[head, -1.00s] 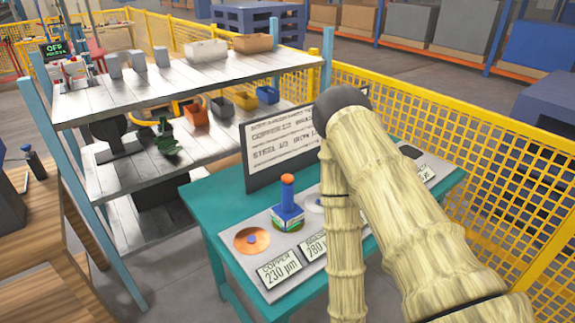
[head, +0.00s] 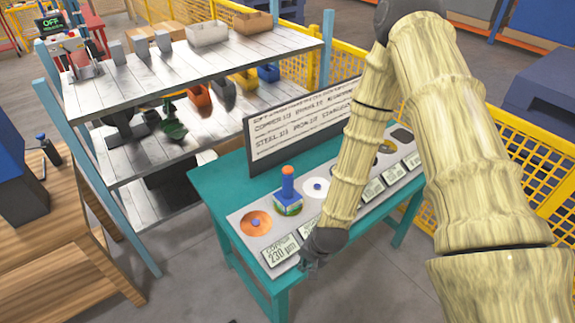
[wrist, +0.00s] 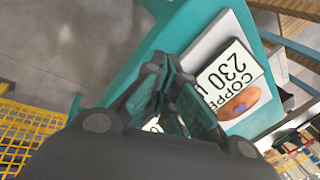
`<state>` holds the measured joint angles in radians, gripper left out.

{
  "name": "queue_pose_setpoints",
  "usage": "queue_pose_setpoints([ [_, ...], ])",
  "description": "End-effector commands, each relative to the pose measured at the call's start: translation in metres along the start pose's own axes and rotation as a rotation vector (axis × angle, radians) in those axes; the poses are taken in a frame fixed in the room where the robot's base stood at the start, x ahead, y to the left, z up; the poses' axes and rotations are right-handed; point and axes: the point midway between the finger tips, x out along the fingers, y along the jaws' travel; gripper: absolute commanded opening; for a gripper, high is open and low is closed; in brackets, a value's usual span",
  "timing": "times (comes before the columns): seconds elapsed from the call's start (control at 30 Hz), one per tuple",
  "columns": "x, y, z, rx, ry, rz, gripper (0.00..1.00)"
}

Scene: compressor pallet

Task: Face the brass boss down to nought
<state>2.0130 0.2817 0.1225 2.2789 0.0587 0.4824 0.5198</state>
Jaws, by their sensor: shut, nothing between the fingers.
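A grey strip on the teal table (head: 215,190) carries a row of round discs with label plates in front. The copper disc (head: 247,226) has a blue centre and a plate (head: 280,252) reading 230 µm. A blue tool (head: 288,193) with an orange top and green base stands upright beside it. A white disc (head: 317,187) and a yellowish, brass-like disc (head: 388,146) lie farther right. I cannot tell for sure which is the brass boss; my arm hides part of the row. My gripper (head: 309,264) is shut and empty near the copper plate, which also shows in the wrist view (wrist: 230,75).
A dark-framed sign with text (head: 310,125) stands along the table's back. Metal shelves (head: 190,60) with bins are at the left, and a wooden bench (head: 60,220) is at the front left. Yellow mesh fencing (head: 545,190) runs behind and right. The floor in front is clear.

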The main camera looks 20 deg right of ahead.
Motion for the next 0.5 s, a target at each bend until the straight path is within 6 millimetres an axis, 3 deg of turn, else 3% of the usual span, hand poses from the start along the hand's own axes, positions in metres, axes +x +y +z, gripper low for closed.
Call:
queue_pose_setpoints([
  [0.27, -0.030, -0.071, -0.057, 0.265, 0.015, -0.124, 0.00],
  [0.5, -0.090, -0.154, -0.126, 0.586, -0.017, -0.290, 0.00],
])
